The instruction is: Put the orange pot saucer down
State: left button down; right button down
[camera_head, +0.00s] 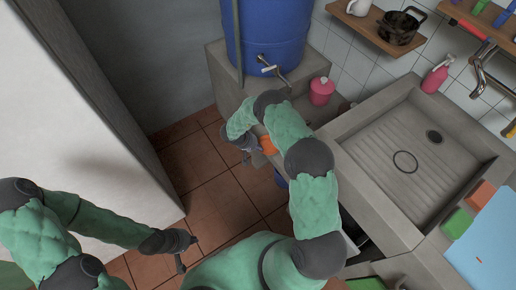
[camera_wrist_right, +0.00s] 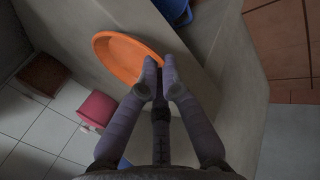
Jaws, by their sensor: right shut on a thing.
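The orange pot saucer (camera_wrist_right: 118,52) is a shallow round dish over the grey concrete ledge (camera_wrist_right: 215,95). In the head view only a small orange part of the saucer (camera_head: 268,145) shows, beside my right arm. My right gripper (camera_wrist_right: 158,72) is shut on the saucer's near rim; in the head view the gripper (camera_head: 251,147) is at the ledge edge. I cannot tell whether the saucer touches the concrete. My left gripper (camera_head: 189,254) is open and empty above the tiled floor, far from the saucer.
A pink container (camera_head: 321,91) stands on the ledge close to the saucer. A blue barrel (camera_head: 267,35) with a tap (camera_head: 272,69) stands behind. A concrete sink (camera_head: 405,150) is at right. Wooden shelves (camera_head: 375,22) hang above the counter.

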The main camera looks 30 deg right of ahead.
jog(key=shift+f, duration=0.1)
jog(key=c, duration=1.4)
grip_release()
